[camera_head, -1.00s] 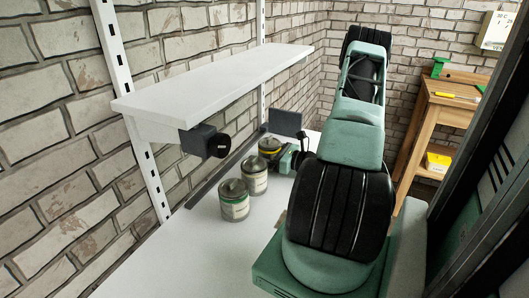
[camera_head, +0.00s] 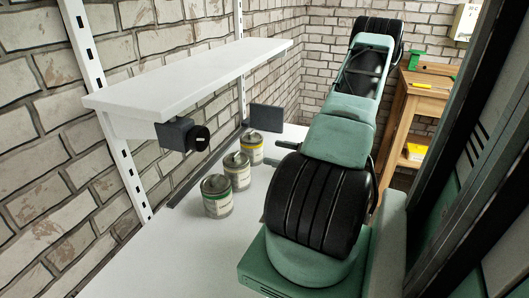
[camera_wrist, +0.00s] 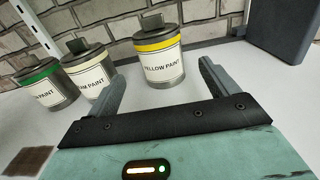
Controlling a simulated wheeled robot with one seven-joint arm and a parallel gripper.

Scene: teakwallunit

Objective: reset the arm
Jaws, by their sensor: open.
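My arm stretches over the white worktop in the head view, with its wrist end hidden behind its own black and green links. In the wrist view my gripper (camera_wrist: 160,72) is open with nothing between its fingers. A yellow paint can (camera_wrist: 160,58) stands upright just beyond the fingertips, apart from them. A cream paint can (camera_wrist: 89,72) and a green paint can (camera_wrist: 42,82) stand to its left. In the head view the green can (camera_head: 217,197), cream can (camera_head: 237,170) and yellow can (camera_head: 252,149) form a row left of my arm.
A white shelf (camera_head: 190,75) overhangs the worktop (camera_head: 185,245), with a dark device (camera_head: 176,135) under its near end. A dark upright panel (camera_head: 266,118) stands behind the cans. A wooden bench (camera_head: 425,100) is at the far right. The worktop's front is clear.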

